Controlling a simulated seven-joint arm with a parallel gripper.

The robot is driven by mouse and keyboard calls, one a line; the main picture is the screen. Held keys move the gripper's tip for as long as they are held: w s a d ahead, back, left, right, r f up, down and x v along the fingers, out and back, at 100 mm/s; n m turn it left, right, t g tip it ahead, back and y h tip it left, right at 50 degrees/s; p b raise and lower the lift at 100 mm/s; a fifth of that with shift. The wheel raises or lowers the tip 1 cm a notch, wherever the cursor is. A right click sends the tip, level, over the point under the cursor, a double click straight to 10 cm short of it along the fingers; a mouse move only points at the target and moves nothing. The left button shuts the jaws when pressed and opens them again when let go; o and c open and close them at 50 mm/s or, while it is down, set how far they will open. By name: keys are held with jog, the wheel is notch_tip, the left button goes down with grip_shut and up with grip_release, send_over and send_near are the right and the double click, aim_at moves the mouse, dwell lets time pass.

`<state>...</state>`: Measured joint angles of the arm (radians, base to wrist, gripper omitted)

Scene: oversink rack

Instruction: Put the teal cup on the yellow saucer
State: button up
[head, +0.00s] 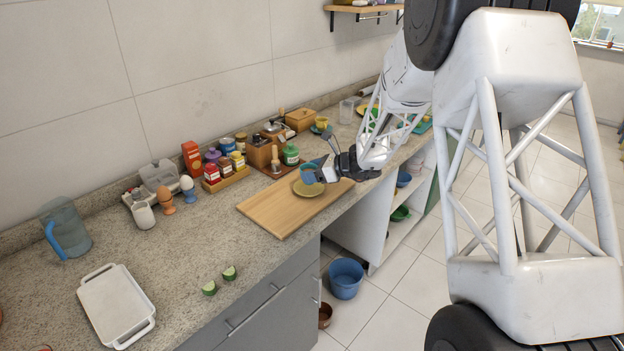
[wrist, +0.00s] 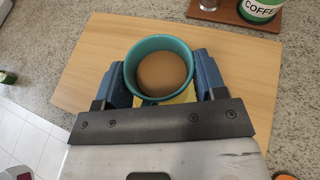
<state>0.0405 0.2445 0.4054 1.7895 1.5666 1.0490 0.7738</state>
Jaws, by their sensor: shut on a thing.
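The teal cup (head: 309,174) is held by my gripper (head: 322,171) above the wooden board. In the wrist view the teal cup (wrist: 160,49) shows from above, with brown liquid inside, between the two fingers of my gripper (wrist: 165,80). The yellow saucer (head: 308,188) lies on the board, just below the cup in the head view. In the wrist view only a small yellow part of the saucer (wrist: 182,96) shows, under the cup; the rest is hidden. Whether the cup touches the saucer I cannot tell.
The wooden board (head: 270,213) lies on the stone counter near its front edge. Behind it stand spice jars (head: 227,146), a green-lidded jar (head: 291,155) and egg cups (head: 188,189). A white tray (head: 117,305) and a blue jug (head: 67,228) are at the left.

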jog(key=shift+f, duration=1.3)
jog(key=shift+f, duration=0.2)
jog(key=o, duration=1)
jog(key=shift+c, duration=0.2)
jog(key=shift+r, duration=0.2)
jog(key=v, duration=1.2)
